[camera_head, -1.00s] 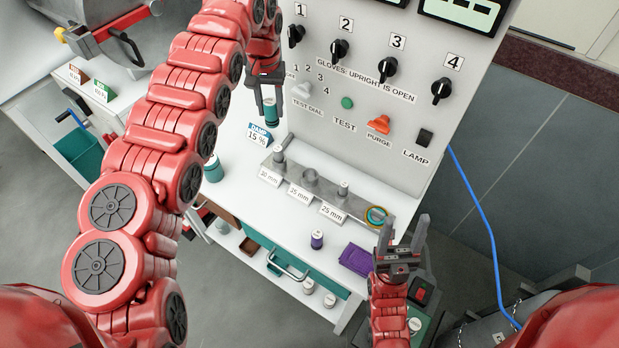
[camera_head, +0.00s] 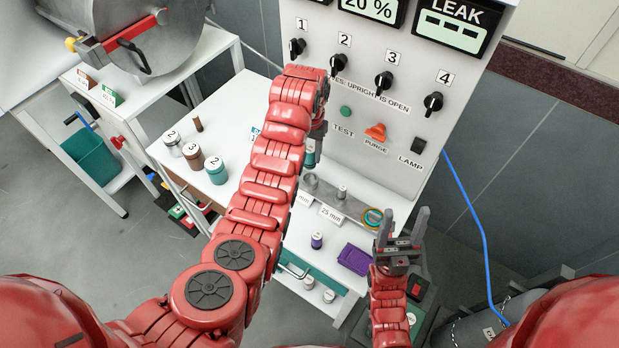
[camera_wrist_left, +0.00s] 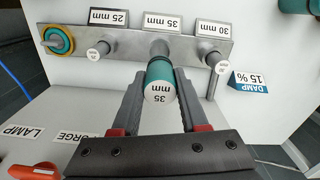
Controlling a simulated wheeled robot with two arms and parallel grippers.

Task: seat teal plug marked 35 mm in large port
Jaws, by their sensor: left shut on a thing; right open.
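The teal plug (camera_wrist_left: 160,80), its white end marked 35 mm, is between the fingers of my left gripper (camera_wrist_left: 157,85), which is shut on it. In the head view the plug (camera_head: 310,158) shows just below my left gripper (camera_head: 318,132), partly covered by the arm. The large port (camera_head: 311,182), a grey stub on the metal rail, lies just below the plug. In the left wrist view the port (camera_wrist_left: 160,47) shows behind the plug by the 35 mm label; I cannot tell whether they touch. My right gripper (camera_head: 402,222) is open and empty.
The rail (camera_wrist_left: 125,45) also bears 25 mm and 30 mm ports and a yellow-teal ring (camera_head: 373,218). A purple cylinder (camera_head: 317,241) and purple pad (camera_head: 354,258) lie in front. The panel (camera_head: 365,140) stands behind. Several numbered cylinders (camera_head: 190,155) stand at left.

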